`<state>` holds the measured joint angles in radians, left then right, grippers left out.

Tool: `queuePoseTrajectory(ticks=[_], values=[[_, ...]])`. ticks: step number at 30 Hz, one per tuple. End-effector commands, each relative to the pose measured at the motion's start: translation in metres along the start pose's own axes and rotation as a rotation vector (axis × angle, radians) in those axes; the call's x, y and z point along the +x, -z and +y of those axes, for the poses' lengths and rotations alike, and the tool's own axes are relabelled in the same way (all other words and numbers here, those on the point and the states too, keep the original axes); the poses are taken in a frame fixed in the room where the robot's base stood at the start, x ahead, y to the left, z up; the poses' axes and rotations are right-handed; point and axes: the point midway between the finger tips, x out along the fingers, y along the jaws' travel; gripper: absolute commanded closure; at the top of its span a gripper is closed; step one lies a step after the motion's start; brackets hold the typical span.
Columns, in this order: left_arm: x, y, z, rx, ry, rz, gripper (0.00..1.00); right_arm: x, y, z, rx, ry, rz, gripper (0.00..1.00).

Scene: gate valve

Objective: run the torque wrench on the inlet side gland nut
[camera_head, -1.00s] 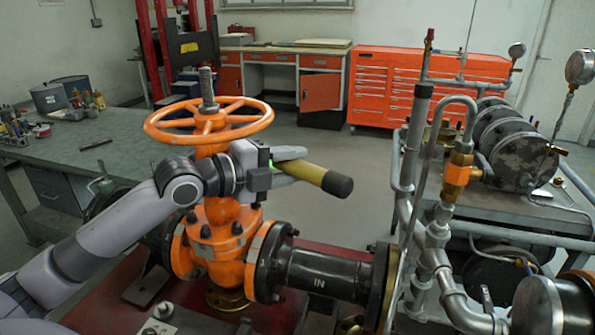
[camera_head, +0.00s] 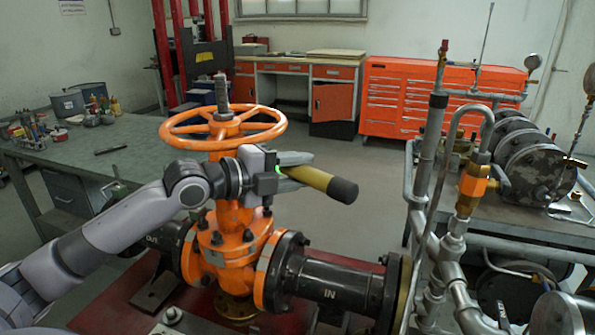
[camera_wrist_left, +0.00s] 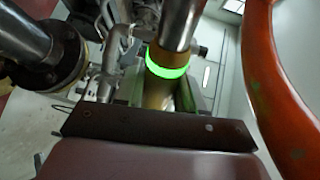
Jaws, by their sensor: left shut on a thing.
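The orange gate valve (camera_head: 228,250) stands upright with its handwheel (camera_head: 223,128) on top. The black pipe marked "IN" (camera_head: 330,291) is bolted to its right side. My left gripper (camera_head: 296,171) is just right of the valve stem, below the handwheel rim, shut on the torque wrench (camera_head: 320,180). The wrench's yellow handle and dark end cap point right and slightly down. In the left wrist view the wrench (camera_wrist_left: 172,50) shows a steel shaft and a lit green ring. Its head, and the gland nut, are hidden in the head view. My right gripper is out of view.
The orange handwheel rim (camera_wrist_left: 270,85) is close beside the left gripper in the wrist view. Vertical grey pipes (camera_head: 425,165) stand to the right. A workbench (camera_head: 75,148) with tools is on the left. Orange cabinets (camera_head: 405,100) stand at the back, with clear floor before them.

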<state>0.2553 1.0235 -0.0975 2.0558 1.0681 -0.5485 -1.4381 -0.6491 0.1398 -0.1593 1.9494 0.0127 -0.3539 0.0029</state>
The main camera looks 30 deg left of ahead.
Motion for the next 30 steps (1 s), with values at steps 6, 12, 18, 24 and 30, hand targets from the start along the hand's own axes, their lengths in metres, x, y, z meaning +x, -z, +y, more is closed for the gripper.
queuePoseTrajectory(ticks=[6,12,18,24,30], values=[[-0.001,0.000,-0.005,0.004,0.011,0.000,1.00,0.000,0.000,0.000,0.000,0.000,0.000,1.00],[-0.001,0.000,-0.004,0.004,0.011,0.000,1.00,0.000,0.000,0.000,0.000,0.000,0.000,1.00],[0.000,0.000,0.000,0.004,0.010,0.000,1.00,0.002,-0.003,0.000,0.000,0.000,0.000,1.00],[0.001,0.000,0.008,0.004,0.009,0.000,1.00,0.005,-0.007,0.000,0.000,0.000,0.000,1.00],[0.002,-0.001,0.014,0.004,0.010,0.000,1.00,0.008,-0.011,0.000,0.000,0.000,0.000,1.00]])
